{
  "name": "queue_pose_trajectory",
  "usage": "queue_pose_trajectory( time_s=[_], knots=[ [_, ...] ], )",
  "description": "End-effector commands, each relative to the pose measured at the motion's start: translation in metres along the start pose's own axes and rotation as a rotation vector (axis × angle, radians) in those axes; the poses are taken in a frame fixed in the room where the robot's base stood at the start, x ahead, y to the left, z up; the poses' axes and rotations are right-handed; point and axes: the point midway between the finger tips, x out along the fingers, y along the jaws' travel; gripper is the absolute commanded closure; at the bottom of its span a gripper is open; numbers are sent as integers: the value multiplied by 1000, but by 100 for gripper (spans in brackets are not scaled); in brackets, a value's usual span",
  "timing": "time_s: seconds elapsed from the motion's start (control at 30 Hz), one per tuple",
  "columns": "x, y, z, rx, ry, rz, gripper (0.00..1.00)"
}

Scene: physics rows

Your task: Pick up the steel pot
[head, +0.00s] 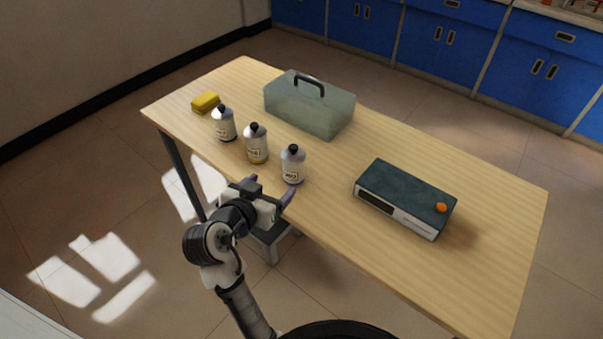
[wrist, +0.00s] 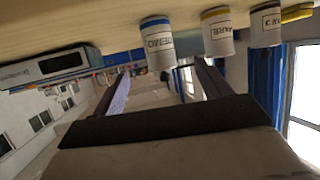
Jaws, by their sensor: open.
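No steel pot can be clearly made out in either view. A small shiny patch shows at the black handle of the grey-green case (head: 308,112), and I cannot tell what it is. Three silver bottles with black caps and pale labels stand upright in a row: the left one (head: 223,125), the middle one (head: 256,146) and the right one (head: 292,167). My gripper (head: 272,190) is open and empty at the table's near edge, just in front of the right bottle. In the wrist view the open fingers (wrist: 163,82) point below that bottle (wrist: 158,45).
The wooden table (head: 400,130) also holds a yellow sponge-like block (head: 205,102) at far left and a dark-topped device (head: 405,193) at right. An orange ball-like thing (head: 441,208) sits on the device. The table is clear between case and device. Blue cabinets (head: 450,45) stand behind.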

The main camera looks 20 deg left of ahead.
Motion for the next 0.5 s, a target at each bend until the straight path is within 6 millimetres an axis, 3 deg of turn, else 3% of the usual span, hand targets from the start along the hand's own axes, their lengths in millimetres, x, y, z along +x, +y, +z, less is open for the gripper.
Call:
queue_pose_trajectory(
  time_s=[0.3, 0.5],
  knots=[
    [57, 2, 0, -1, -3, 6, 24],
    [81, 1, 0, -1, -1, 3, 24]
  ],
)
